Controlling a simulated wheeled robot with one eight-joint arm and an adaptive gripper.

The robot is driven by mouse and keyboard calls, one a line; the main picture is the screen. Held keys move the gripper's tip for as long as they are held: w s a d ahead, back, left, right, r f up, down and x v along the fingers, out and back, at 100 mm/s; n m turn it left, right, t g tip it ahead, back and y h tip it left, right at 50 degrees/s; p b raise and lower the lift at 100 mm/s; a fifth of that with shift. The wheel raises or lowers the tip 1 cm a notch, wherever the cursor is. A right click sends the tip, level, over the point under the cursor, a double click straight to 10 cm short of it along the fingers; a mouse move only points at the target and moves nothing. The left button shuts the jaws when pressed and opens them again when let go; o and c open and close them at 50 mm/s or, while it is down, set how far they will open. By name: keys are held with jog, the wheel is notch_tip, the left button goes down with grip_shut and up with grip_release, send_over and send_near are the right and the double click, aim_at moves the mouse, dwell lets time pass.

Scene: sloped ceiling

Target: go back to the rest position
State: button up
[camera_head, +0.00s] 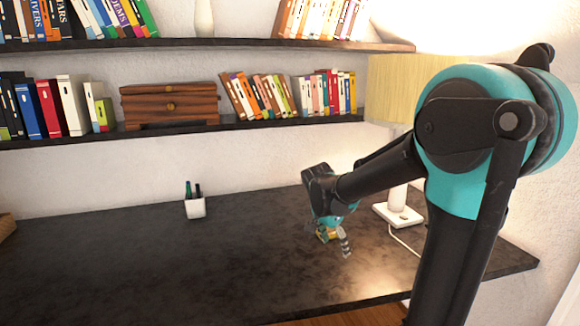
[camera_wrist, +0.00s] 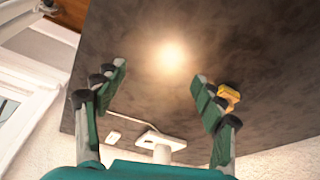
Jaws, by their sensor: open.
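My gripper (camera_wrist: 158,80) is open in the wrist view, its two fingers spread wide with nothing between them. In the head view my gripper (camera_head: 336,234) hangs over the right part of the dark desk (camera_head: 120,265), at the end of my extended arm. A small yellow object (camera_wrist: 229,96) lies on the desk just beyond the right finger in the wrist view. It is partly hidden by that finger. In the head view the yellow object (camera_head: 326,234) shows only in part behind the gripper. I cannot tell whether the finger touches it.
A lamp with a yellow shade (camera_head: 393,90) and white base (camera_head: 398,215) stands behind my arm. A white pen cup (camera_head: 195,207) stands at the back of the desk. Shelves (camera_head: 200,129) of books hang above.

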jog(key=s+d+f+n, duration=0.1)
jog(key=s, duration=0.1)
jog(key=s+d+f+n+y, duration=0.1)
jog(key=s+n, duration=0.1)
jog(key=s, duration=0.1)
jog(key=s+d+f+n, duration=0.1)
jog(key=s+f+n, duration=0.1)
jog(key=s, duration=0.1)
jog(key=shift+d+t+y, duration=0.4)
jog(key=s+f+n, duration=0.1)
jog(key=s, duration=0.1)
jog(key=s+d+f+n+t+y, duration=0.1)
jog(key=s+f+n, duration=0.1)
jog(key=s, duration=0.1)
jog(key=s+f+n, duration=0.1)
jog(key=s+n, duration=0.1)
jog(key=shift+s+d+f+t, duration=0.15)
jog(key=shift+s+f+t, duration=0.15)
jog(key=shift+s+f, duration=0.1)
